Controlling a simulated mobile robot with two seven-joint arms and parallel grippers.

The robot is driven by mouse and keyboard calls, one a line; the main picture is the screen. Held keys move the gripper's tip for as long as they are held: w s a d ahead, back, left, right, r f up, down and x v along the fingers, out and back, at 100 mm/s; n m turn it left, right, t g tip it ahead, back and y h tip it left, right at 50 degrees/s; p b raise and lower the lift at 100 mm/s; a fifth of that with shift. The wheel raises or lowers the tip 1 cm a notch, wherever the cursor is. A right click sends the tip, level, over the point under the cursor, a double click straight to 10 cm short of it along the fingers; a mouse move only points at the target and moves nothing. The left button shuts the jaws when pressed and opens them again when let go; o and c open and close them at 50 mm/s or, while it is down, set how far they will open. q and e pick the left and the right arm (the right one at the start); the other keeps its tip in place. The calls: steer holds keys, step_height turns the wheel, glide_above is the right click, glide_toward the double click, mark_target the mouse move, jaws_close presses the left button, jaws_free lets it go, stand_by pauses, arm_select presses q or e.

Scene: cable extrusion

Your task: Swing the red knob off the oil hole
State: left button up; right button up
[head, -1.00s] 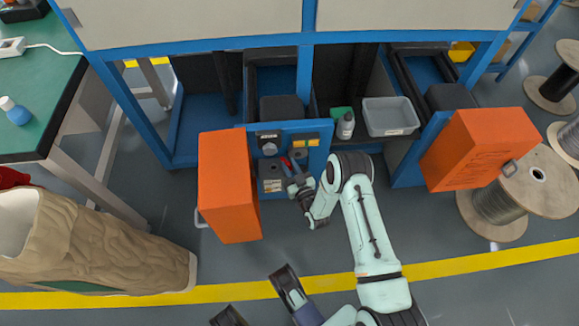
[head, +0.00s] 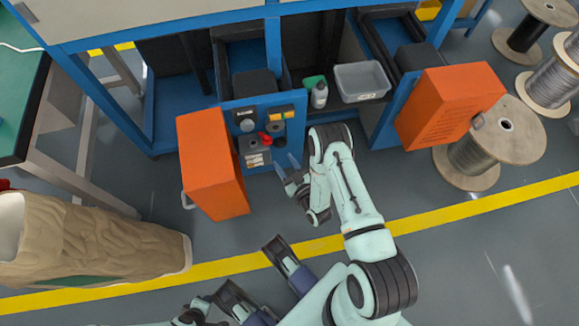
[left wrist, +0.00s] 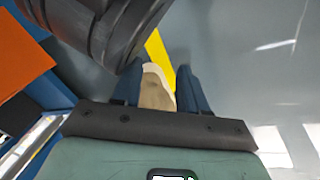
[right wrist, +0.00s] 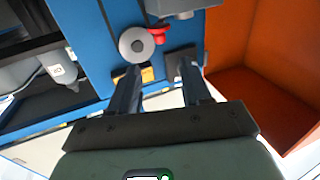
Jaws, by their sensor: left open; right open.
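The red knob (head: 265,138) sits on the blue panel (head: 286,146) at the back centre of the head view. It also shows at the top of the right wrist view (right wrist: 156,36). My right gripper (head: 288,170) is open and empty in front of the panel, apart from the knob. My left gripper (left wrist: 157,76) is open and empty in its wrist view.
An orange door (head: 211,165) stands out left of the panel, and another (head: 450,105) stands to the right. A grey bin (head: 361,82) and a bottle (head: 319,95) are on a shelf. A tan sack-like object (head: 95,240) lies at left. The floor in front is clear.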

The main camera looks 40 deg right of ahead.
arm_select(q)
steer(key=shift+w+d+r+t+p, duration=0.1)
steer(key=shift+w+r+t+p, duration=0.25)
steer(key=shift+w+r, duration=0.5)
arm_select(e)
steer(key=shift+v, duration=1.15)
arm_select(q)
steer(key=shift+f, duration=0.1)
